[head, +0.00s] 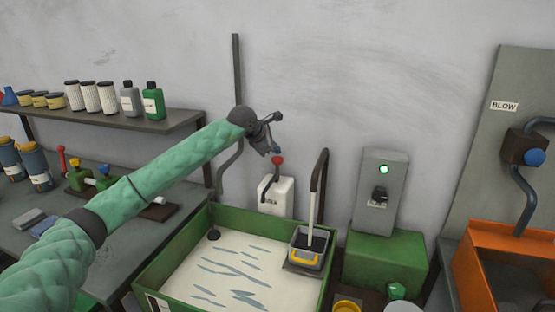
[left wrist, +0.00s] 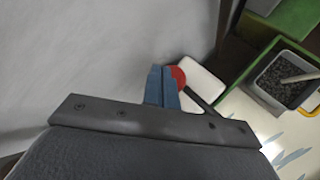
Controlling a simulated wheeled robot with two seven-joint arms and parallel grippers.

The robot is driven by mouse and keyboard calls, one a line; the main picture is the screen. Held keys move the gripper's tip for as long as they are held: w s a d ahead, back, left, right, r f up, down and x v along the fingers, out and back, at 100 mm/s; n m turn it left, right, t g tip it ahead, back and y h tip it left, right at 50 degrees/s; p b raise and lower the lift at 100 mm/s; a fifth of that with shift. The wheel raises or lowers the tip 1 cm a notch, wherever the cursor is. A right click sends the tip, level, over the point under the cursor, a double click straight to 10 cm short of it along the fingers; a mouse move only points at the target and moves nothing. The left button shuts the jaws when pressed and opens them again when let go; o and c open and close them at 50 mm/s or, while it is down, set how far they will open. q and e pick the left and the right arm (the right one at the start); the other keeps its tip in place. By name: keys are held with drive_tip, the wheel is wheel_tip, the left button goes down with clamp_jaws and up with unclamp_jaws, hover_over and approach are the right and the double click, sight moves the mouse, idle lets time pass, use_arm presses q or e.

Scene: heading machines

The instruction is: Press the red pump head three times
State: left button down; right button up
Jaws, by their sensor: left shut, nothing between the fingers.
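The red pump head (head: 277,160) tops a white bottle (head: 276,195) that stands behind the green-rimmed tray. My left gripper (head: 276,151) is shut and empty, with its fingertips just above the red pump head. In the left wrist view the blue fingertips (left wrist: 161,86) are together and partly cover the red pump head (left wrist: 179,76). The white bottle (left wrist: 203,84) shows beside them. I cannot tell whether the fingertips touch the pump head. My right gripper is not in view.
A green tray (head: 172,290) of pale liquid lies in front of the bottle, with a small grey bin (head: 297,253) in its corner. A grey control box (head: 376,165) stands to the right. A shelf (head: 120,122) with bottles is at the left.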

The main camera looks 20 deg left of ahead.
use_arm(q)
drive_tip(key=shift+r+p, duration=0.35)
drive_tip(key=shift+r, duration=2.1)
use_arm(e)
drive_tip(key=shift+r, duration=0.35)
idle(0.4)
